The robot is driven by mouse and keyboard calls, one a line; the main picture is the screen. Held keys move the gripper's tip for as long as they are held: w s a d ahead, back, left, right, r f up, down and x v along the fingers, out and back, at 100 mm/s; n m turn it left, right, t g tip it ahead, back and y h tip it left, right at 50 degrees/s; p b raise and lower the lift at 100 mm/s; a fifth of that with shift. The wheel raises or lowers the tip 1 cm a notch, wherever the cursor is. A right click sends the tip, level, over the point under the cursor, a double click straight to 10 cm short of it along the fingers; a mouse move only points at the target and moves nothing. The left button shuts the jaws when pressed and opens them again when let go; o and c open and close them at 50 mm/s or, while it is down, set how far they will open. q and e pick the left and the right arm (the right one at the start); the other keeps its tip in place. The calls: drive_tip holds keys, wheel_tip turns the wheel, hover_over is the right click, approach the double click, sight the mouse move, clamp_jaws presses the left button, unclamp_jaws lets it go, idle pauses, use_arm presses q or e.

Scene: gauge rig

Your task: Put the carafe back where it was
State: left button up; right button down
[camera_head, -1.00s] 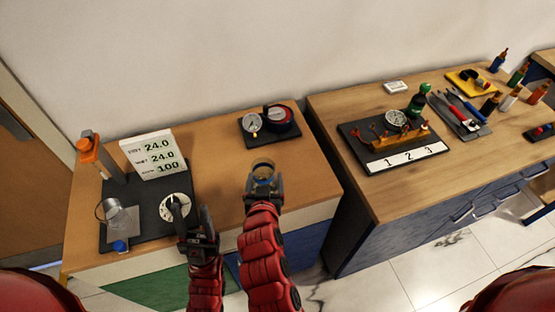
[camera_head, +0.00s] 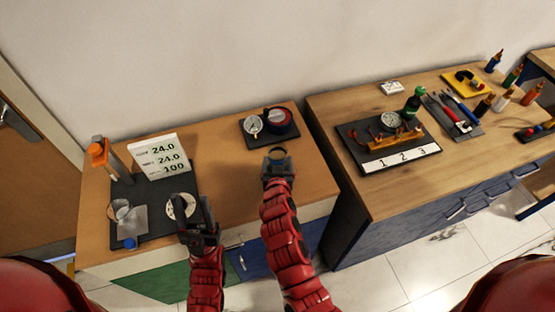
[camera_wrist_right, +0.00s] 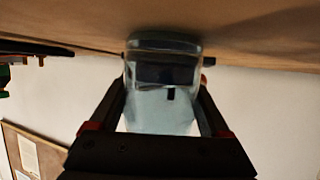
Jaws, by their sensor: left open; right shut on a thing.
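A clear glass vessel, which looks like the carafe (camera_wrist_right: 163,85), is between the fingers of my right gripper (camera_wrist_right: 163,110). In the head view the carafe (camera_head: 277,153) shows at the tip of my right gripper (camera_head: 278,170), over the front right part of the left bench. Whether it touches the bench top is unclear. My left gripper (camera_head: 195,226) is open and empty, just right of the white dial (camera_head: 181,207) on the dark plate. A second glass vessel (camera_head: 121,209) stands at the left of that plate.
The dark plate (camera_head: 155,194) also carries a readout sign (camera_head: 159,155), an orange-topped post (camera_head: 99,152) and a blue knob (camera_head: 130,242). A gauge pad (camera_head: 262,141) lies behind my right gripper. The right bench holds a valve rig (camera_head: 395,140) and tools. Bare wood lies between plate and gauge pad.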

drive_tip(key=shift+f, duration=0.15)
unclamp_jaws()
drive_tip(key=shift+r, duration=0.3)
drive_tip(key=shift+s+a+f, duration=0.1)
drive_tip(key=shift+s+f, duration=0.05)
drive_tip(key=shift+s, duration=0.15)
drive_tip(key=b+v, duration=0.4)
drive_tip(key=v, duration=0.6)
drive_tip(key=shift+s, duration=0.3)
drive_tip(key=shift+s+r, duration=0.35)
drive_tip(key=shift+s, duration=0.05)
